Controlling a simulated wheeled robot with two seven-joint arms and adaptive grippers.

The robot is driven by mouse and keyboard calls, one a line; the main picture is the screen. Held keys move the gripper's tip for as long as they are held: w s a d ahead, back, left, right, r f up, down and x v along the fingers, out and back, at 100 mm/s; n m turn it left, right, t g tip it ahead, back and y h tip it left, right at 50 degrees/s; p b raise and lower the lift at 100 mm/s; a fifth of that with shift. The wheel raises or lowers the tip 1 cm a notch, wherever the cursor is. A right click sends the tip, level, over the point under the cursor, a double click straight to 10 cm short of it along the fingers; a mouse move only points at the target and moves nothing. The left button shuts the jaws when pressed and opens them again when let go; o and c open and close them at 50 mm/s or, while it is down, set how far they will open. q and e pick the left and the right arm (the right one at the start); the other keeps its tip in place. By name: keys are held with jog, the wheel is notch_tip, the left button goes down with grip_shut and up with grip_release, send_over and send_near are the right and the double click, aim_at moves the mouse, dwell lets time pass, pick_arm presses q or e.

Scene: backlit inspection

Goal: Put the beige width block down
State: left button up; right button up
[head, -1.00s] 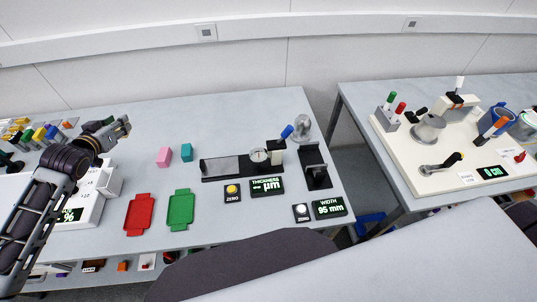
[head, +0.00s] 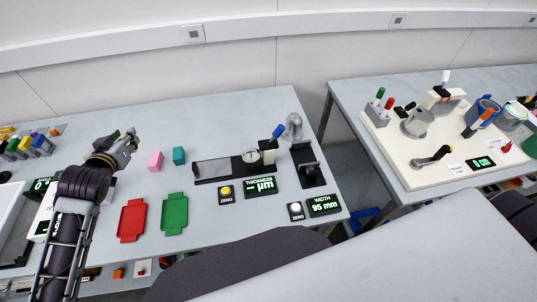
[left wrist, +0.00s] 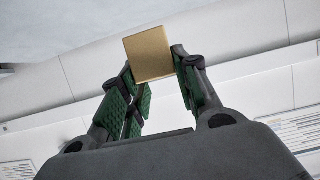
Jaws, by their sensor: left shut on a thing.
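The beige width block (left wrist: 149,54) shows in the left wrist view as a flat tan square between the fingertips. My left gripper (left wrist: 155,75) is shut on it, with green-padded fingers on both sides. In the head view my left gripper (head: 131,143) is above the left part of the table, left of the pink block; the beige block cannot be made out there. My right gripper is not in view.
A pink block (head: 155,161) and a teal block (head: 179,156) stand on the table (head: 230,118). A red tray (head: 131,221) and a green tray (head: 174,214) lie in front. A thickness gauge (head: 226,168) and width gauge (head: 309,166) stand to the right. The table's back is clear.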

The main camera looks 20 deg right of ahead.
pick_arm(q)
jog(key=shift+s+d+f, duration=0.25)
jog(key=shift+s+f, duration=0.35)
jog(key=shift+f, duration=0.05)
jog(key=shift+n+y, duration=0.6)
jog(key=shift+y, duration=0.1)
jog(key=shift+s+d+f, duration=0.35)
jog(key=shift+s+f, duration=1.2)
jog(key=shift+f, duration=0.55)
jog(key=shift+s+d+f, duration=0.4)
jog(key=shift+s+f, duration=1.15)
jog(key=shift+f, duration=0.55)
jog(key=shift+s+d+f, duration=0.35)
jog(key=shift+s+f, duration=1.2)
jog(key=shift+f, duration=0.55)
jog(key=shift+s+f, duration=0.15)
jog(key=shift+f, duration=0.05)
